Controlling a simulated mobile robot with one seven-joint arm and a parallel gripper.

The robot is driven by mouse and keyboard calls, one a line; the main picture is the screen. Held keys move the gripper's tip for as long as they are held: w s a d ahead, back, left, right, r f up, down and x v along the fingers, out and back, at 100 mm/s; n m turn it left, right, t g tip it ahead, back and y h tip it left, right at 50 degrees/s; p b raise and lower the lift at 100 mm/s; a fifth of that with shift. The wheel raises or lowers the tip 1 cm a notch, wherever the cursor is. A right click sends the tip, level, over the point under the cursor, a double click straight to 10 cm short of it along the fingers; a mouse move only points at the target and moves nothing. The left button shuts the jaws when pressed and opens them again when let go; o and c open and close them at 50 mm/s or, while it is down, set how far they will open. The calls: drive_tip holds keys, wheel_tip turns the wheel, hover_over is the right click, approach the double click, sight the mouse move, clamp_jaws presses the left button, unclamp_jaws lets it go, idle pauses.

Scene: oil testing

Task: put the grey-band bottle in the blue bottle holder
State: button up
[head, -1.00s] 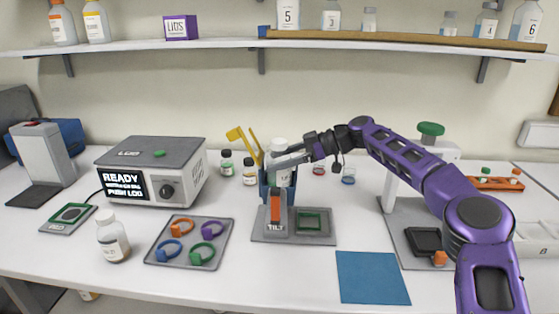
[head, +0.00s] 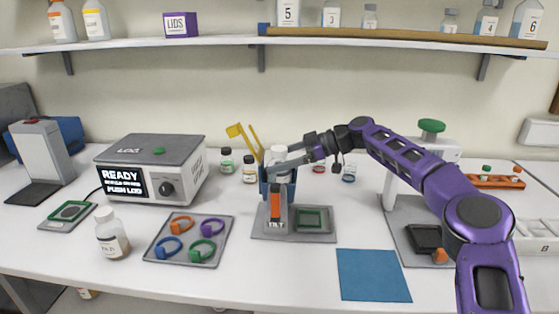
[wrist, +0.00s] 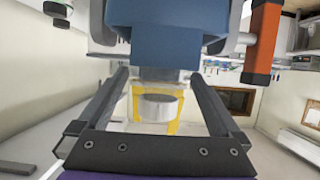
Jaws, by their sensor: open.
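The bottle with a pale cap (head: 278,152) stands at the blue bottle holder (head: 265,185), its lower part inside the holder's walls. I take it for the grey-band bottle, though the band is not clear in the head view. My gripper (head: 277,163) is open, with its fingers on either side of the bottle's upper part. In the wrist view the bottle (wrist: 158,108) shows as a clear body with a grey part between the two open fingers, below the blue holder (wrist: 170,25). Its far end is hidden by the holder.
A yellow clamp arm (head: 236,131) stands raised behind the holder. The holder is on a grey base with an orange TILT lever (head: 276,203). A tray of coloured rings (head: 189,241) and another white-capped bottle (head: 111,234) are left. A blue mat (head: 373,275) lies front right.

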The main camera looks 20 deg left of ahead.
drive_tip(key=shift+r, duration=0.35)
drive_tip(key=p+v, duration=0.1)
drive_tip(key=v, duration=1.1)
drive_tip(key=shift+r, duration=0.2)
drive_tip(key=shift+d, duration=0.1)
